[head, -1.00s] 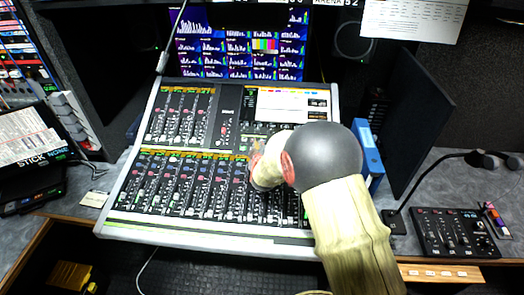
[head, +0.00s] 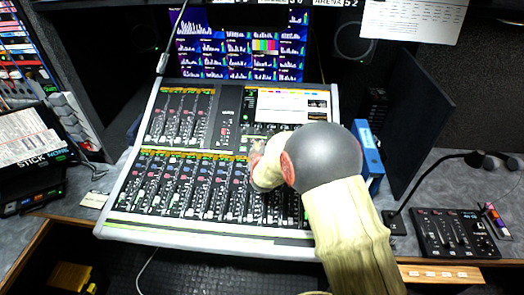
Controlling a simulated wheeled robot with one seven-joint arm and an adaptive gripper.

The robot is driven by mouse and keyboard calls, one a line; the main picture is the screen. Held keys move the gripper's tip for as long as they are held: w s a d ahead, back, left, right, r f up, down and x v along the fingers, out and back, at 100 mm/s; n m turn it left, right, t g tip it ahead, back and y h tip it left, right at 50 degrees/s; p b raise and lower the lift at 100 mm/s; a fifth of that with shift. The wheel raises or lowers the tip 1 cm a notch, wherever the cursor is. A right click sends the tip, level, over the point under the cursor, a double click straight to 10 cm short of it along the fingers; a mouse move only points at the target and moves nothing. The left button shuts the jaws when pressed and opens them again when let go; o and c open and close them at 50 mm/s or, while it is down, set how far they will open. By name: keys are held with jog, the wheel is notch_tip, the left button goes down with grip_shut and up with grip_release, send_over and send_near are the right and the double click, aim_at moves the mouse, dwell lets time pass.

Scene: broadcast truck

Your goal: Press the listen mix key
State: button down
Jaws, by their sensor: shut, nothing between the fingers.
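The mixing console (head: 170,232) stands on the desk in the middle of the head view, with rows of faders and small keys. The listen mix key cannot be made out; the labels are too small to read. My gripper (head: 257,168) is over the right middle part of the console, at the end of my arm. It is shut and holds nothing. My wrist and the round grey joint hide most of it and the keys beneath, so I cannot tell whether it touches the console.
A monitor wall (head: 240,45) stands behind the console. A blue binder (head: 370,158) and a dark upright panel (head: 420,110) are to the right of my arm. A small control box (head: 452,232) and a gooseneck microphone (head: 440,160) are further right.

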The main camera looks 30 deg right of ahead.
jog(key=shift+w+d+f+b, duration=0.1)
jog(key=shift+f+b, duration=0.2)
jog(key=shift+f, duration=0.1)
jog(key=shift+w+d+f, duration=0.1)
jog(key=shift+w+f, duration=0.05)
jog(key=shift+f, duration=0.2)
dwell(0.8)
dwell(0.4)
jog(key=shift+s+a+r+p, duration=0.1)
jog(key=shift+s+r+p, duration=0.1)
jog(key=shift+r, duration=0.2)
jog(key=shift+s+a+r+p, duration=0.1)
jog(key=shift+r+p, duration=0.1)
jog(key=shift+r, duration=0.15)
jog(key=shift+r, duration=0.1)
jog(key=r+p, duration=0.1)
jog(key=s+r+p, duration=0.1)
jog(key=r, duration=0.1)
jog(key=a+r+p, duration=0.1)
jog(key=shift+s+r+p, duration=0.25)
jog(key=shift+s+p, duration=0.05)
jog(key=shift+p, duration=0.1)
